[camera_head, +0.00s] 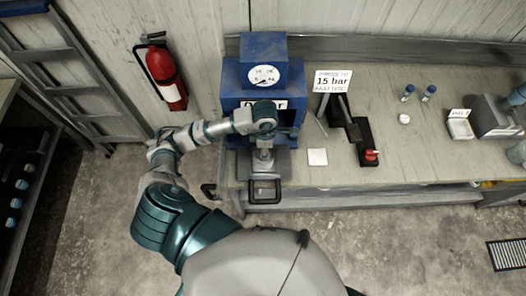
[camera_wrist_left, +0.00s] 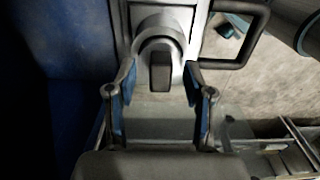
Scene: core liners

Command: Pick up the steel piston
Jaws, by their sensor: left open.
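My left gripper (camera_head: 263,155) reaches in front of the blue press (camera_head: 234,80), which has a dial on top. In the left wrist view the gripper (camera_wrist_left: 160,98) is open, with one finger on each side. A rounded grey metal part (camera_wrist_left: 160,28) with a dark block in its middle lies just beyond the fingertips. It looks like steel, but I cannot tell whether it is the piston or part of the press. My wrist hides much of the press opening in the head view. My right gripper is not in view.
A black handle (camera_head: 264,191) sticks out at the bench's front edge. On the bench (camera_head: 400,155) are a white square (camera_head: 317,156), a black device with a red knob (camera_head: 371,155), a "15 bar" sign (camera_head: 333,81) and small vials (camera_head: 408,92). A fire extinguisher (camera_head: 166,77) hangs at left.

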